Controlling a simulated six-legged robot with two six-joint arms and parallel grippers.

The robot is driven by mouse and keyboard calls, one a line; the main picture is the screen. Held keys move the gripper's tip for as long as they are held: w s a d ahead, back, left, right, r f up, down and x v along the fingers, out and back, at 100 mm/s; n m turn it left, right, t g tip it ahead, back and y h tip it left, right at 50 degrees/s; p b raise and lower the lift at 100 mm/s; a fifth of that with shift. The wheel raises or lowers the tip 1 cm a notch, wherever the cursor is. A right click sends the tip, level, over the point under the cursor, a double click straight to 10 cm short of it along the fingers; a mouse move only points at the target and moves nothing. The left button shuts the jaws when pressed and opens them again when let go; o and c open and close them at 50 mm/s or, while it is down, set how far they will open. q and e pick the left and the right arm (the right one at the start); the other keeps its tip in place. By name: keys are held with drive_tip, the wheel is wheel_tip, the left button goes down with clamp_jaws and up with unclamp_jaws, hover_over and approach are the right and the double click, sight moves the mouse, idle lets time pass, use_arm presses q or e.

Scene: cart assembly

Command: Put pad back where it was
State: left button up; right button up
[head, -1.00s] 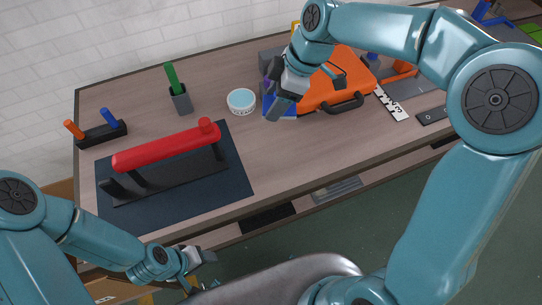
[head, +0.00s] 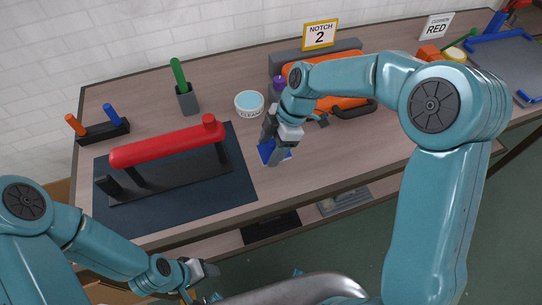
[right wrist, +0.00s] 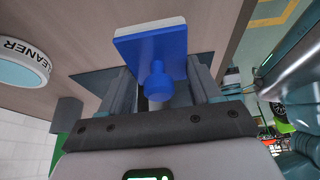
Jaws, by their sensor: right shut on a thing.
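The pad (right wrist: 152,45) is a blue block with a pale face and a round blue knob. My right gripper (right wrist: 160,88) is shut on the knob, with a finger on each side of it. In the head view the blue pad (head: 268,150) shows partly behind my right gripper (head: 272,148), over the wooden table just right of the dark mat. I cannot tell whether the pad touches the table. My left gripper (head: 202,272) is low in front of the table, apart from everything on it; its jaws are too small to judge.
A round cleaner tin (head: 249,103) stands behind the pad. A red bar on a black stand (head: 165,150) is on the dark mat (head: 235,195). An orange case (head: 350,103) is at the back, by a "NOTCH 2" sign (head: 320,35). Bare table lies right of the mat.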

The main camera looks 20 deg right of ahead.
drive_tip(key=shift+f, duration=0.4)
wheel_tip(320, 180, down, 4)
drive_tip(key=shift+w, duration=0.1)
drive_tip(key=shift+a, duration=0.1)
drive_tip(key=o, duration=0.9)
drive_tip(key=shift+f, duration=0.1)
drive_tip(key=shift+o, duration=0.2)
